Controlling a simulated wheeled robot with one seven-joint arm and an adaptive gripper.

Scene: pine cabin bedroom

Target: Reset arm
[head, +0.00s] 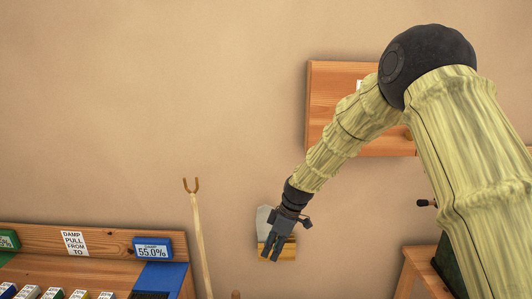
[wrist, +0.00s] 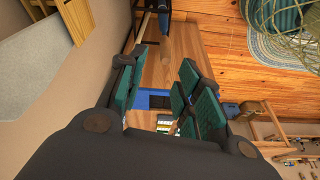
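My arm reaches in from the right of the head view and bends down to the left in front of the wall. My gripper (head: 270,256) hangs at its end, fingers pointing down. In the wrist view my gripper (wrist: 160,88) has its dark green finger pads apart, with a clear gap between them and nothing held. Through the gap I see a wooden surface (wrist: 190,50) with a blue strip. In the head view a small grey and wooden piece (head: 264,218) is behind my gripper, partly hidden by it.
A wooden bench (head: 100,262) with a blue "DAMP 55.0%" display (head: 152,249) and a label card (head: 74,243) stands at lower left. A forked stick (head: 198,235) stands beside it. A wooden wall panel (head: 335,90) is behind my arm. A wooden stand (head: 418,262) is at lower right.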

